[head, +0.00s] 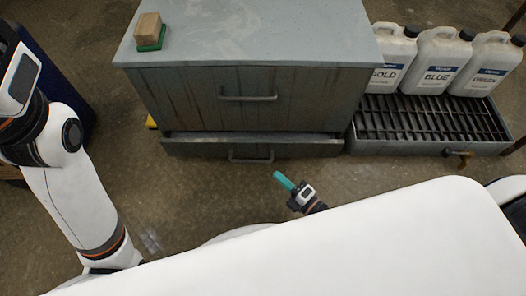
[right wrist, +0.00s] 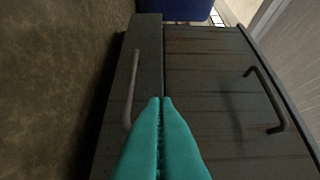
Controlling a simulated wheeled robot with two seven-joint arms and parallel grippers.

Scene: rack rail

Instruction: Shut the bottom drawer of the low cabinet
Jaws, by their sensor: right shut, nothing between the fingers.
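The low grey cabinet (head: 240,92) stands ahead in the head view. Its bottom drawer (head: 200,148) juts out a little past the upper drawer's front, with a gap along its top edge. The bottom drawer's handle (head: 251,158) is a grey bar; it also shows in the right wrist view (right wrist: 132,90). The upper drawer's handle (head: 248,97) is on a front that looks flush. My right gripper (head: 279,176), with teal fingers, is shut and empty, low in front of the bottom drawer, right of its handle. I cannot tell whether it touches. My left gripper is not in view.
A tan block on a green base (head: 149,32) sits on the cabinet top. Right of the cabinet, several white jugs (head: 437,60) stand on a grated tray (head: 428,147) with a brass tap. The floor in front of the drawer (head: 190,200) is clear.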

